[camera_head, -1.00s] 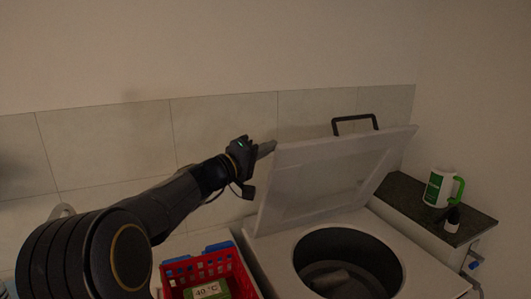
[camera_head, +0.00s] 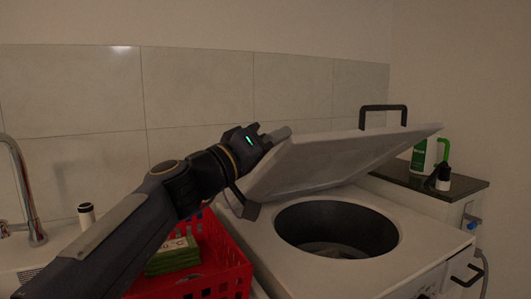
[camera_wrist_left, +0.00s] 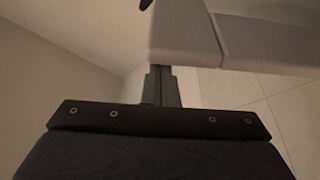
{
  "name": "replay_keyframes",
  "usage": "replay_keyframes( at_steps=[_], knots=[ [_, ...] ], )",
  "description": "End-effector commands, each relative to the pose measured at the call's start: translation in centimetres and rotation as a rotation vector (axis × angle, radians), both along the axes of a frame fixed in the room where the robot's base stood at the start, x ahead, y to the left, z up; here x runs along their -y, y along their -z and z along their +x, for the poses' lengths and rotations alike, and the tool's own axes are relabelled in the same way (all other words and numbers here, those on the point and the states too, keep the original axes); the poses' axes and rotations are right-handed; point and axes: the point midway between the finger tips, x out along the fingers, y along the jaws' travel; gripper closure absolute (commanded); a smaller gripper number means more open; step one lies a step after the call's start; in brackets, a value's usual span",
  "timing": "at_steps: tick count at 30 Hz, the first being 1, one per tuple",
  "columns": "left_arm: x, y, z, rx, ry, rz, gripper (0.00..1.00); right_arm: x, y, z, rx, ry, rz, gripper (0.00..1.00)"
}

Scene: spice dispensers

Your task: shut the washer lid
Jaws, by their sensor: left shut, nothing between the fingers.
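The washer (camera_head: 420,238) is a white top-loader with its round drum opening (camera_head: 338,228) uncovered. Its white lid (camera_head: 325,160) is tilted up over the back of the opening, partly lowered, with a black handle (camera_head: 383,108) on its far edge. My left gripper (camera_head: 280,135) is at the lid's upper left side, its fingers closed with nothing between them, and appears to touch the lid's outer face or edge. In the left wrist view the closed fingers (camera_wrist_left: 161,85) reach up to the pale lid (camera_wrist_left: 185,35). My right gripper is out of view.
A red basket (camera_head: 235,265) with green packs (camera_head: 174,258) stands left of the washer, under my left arm. A sink tap (camera_head: 25,190) is at far left. A dark counter (camera_head: 410,180) at right holds a green-and-white jug (camera_head: 419,157) and a small dark bottle (camera_head: 442,178).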

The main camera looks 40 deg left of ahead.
Motion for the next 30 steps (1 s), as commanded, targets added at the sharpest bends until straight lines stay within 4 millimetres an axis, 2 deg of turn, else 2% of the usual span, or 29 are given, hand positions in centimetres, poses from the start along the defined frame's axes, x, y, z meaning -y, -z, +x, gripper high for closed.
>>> replay_keyframes(
  at_steps=[1,6,12,21,30],
  knots=[
    [0.9,2.3,-0.3,0.012,0.004,0.024,1.0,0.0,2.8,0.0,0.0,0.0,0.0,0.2],
    [2.8,5.1,-1.2,0.01,0.003,0.021,1.0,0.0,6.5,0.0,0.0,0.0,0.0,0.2],
    [4.6,7.9,-1.9,0.009,0.002,0.019,1.0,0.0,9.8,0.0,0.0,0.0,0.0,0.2],
    [6.0,10.5,-2.4,0.006,0.001,0.019,1.0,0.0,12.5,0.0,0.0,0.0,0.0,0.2],
    [6.2,10.9,-2.5,0.006,0.002,0.017,1.0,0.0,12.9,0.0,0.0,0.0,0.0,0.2]
  ],
)
